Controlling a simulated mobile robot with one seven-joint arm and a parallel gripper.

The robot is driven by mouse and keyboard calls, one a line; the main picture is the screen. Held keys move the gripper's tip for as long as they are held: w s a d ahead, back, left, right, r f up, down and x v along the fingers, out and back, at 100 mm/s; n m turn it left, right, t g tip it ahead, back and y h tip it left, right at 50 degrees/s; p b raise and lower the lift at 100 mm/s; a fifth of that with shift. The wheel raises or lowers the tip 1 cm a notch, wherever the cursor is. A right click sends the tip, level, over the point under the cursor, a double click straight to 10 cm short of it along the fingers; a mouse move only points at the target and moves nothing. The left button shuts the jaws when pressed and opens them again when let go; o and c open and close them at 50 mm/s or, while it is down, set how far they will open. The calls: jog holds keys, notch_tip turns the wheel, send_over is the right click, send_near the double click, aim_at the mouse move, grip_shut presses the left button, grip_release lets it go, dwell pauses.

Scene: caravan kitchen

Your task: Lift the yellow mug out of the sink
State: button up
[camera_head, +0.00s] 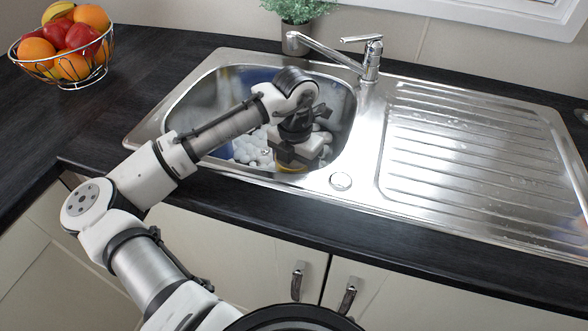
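The sink (188,110) is a steel basin with white foam or bubbles (247,150) in it. My gripper (290,160) reaches down into the basin, near its front right side. A small patch of yellow, likely the yellow mug (288,168), shows right below the gripper, close to the front wall. Most of the mug is hidden by my gripper and the basin's front edge. I cannot see whether the fingers are closed on it or only around it or above it.
A tap (371,60) stands behind the basin, its spout reaching over the back rim. A ribbed drainboard (470,140) lies to the right, clear. A wire fruit bowl (70,65) stands at the back left. A potted plant (296,42) stands behind the sink.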

notch_tip(320, 180, up, 20)
jog(key=shift+p, duration=0.3)
dwell(0.4)
jog(key=shift+s+r, duration=0.1)
jog(key=shift+s+a+r+p, duration=0.1)
jog(key=shift+s+a+p, duration=0.15)
jog(key=shift+s+p, duration=0.45)
jog(key=shift+s+a+r+p, duration=0.1)
jog(key=shift+s+a+p, duration=0.1)
jog(key=shift+s+p, duration=0.45)
